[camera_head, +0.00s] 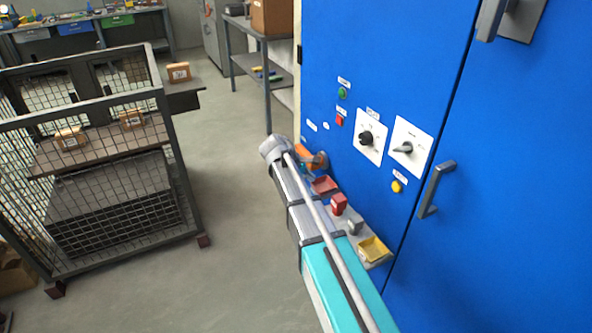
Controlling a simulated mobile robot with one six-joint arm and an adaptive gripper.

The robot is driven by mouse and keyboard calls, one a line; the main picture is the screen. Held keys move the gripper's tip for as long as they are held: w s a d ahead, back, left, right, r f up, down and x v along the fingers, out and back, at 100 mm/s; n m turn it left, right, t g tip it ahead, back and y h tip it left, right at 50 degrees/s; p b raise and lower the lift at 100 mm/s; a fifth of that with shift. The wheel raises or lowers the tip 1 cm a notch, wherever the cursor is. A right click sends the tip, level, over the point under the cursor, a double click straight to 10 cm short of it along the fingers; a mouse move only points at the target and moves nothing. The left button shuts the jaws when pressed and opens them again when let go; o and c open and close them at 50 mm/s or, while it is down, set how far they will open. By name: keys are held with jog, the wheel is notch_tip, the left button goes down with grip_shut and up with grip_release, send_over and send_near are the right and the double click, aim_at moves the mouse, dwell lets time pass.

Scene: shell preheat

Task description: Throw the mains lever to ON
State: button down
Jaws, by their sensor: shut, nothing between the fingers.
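The blue cabinet (400,60) fills the right side, with its controls on the front. An orange handle (304,154) on a round grey-brown mount sits low at the cabinet's left side, partly behind my arm; I cannot tell for sure that it is the mains lever or which position it is in. My arm reaches up from the bottom to a grey joint just left of this handle. My gripper's fingers do not show, so any contact with the handle is hidden.
The cabinet carries a black knob (366,138), a grey selector (403,148), a green button (342,93), a red button (339,120) and a door handle (436,190). A ledge below holds a red tray (325,185) and yellow tray (374,249). A mesh cart (100,150) stands left; floor between is clear.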

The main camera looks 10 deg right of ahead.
aim_at(306, 156)
jog(key=w+a+f+n+t+h+b, duration=0.1)
jog(key=w+a+f+n+h+b, duration=0.2)
jog(key=w+b, duration=0.4)
jog(key=w+a+f+n+t+h+b, duration=0.2)
jog(key=w+a+f+n+b, duration=0.3)
jog(key=w, duration=0.6)
jog(key=shift+a+n+h+b, duration=0.4)
jog(key=shift+a+n+b, duration=0.3)
jog(key=shift+b, duration=0.55)
jog(key=shift+d, duration=0.1)
jog(key=b+x, duration=0.3)
jog(key=x, duration=0.6)
jog(key=shift+d+r+p, duration=0.15)
jog(key=shift+r+p, duration=0.75)
jog(key=shift+p, duration=0.05)
jog(key=shift+d+r+p, duration=0.2)
jog(key=shift+r+p, duration=0.75)
